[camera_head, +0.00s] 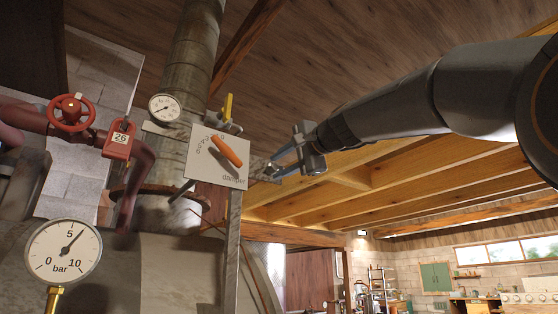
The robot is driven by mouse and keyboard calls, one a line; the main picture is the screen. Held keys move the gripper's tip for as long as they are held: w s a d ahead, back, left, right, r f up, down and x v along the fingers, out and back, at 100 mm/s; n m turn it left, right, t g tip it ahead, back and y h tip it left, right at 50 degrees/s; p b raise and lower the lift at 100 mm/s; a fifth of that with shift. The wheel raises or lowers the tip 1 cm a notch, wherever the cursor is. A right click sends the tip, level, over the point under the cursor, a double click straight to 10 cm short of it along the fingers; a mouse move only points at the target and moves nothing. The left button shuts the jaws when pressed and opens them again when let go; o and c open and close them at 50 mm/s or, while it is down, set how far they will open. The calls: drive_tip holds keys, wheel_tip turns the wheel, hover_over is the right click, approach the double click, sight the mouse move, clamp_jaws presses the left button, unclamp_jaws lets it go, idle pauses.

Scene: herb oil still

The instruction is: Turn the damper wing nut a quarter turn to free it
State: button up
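A white plate lettered "damper" (217,167) stands left of centre, in front of the flue pipe, with an orange lever (227,150) tilted across its face. A small grey metal piece (263,171) juts from the plate's right edge. It may be the wing nut, but it is too small to be sure. My gripper (276,165) reaches in from the right, its bluish fingers pointing left at this grey piece. The fingertips are at or very close to it. I cannot tell whether they touch it or grip it.
A yellow lever (227,107) and a round dial (165,107) sit just above the plate. A red handwheel (72,112) and a red tag marked 26 (119,139) are at left. A bar gauge (63,251) stands lower left. Below my arm the space is open.

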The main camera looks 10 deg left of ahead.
drive_tip(key=shift+w+a, duration=0.3)
drive_tip(key=shift+a, duration=0.05)
drive_tip(key=shift+c, duration=0.4)
clamp_jaws()
drive_tip(key=shift+f+n, duration=0.1)
drive_tip(key=shift+n, duration=0.2)
drive_tip(key=n+b, duration=0.2)
drive_tip(key=n, duration=0.1)
drive_tip(key=shift+b, duration=0.3)
drive_tip(key=n+b, duration=0.2)
drive_tip(key=n, duration=0.3)
drive_tip(key=n+b, duration=0.1)
drive_tip(key=n, duration=0.3)
drive_tip(key=shift+n, duration=0.3)
drive_tip(key=n+b, duration=0.1)
drive_tip(key=n, duration=0.3)
drive_tip(key=shift+n, duration=0.4)
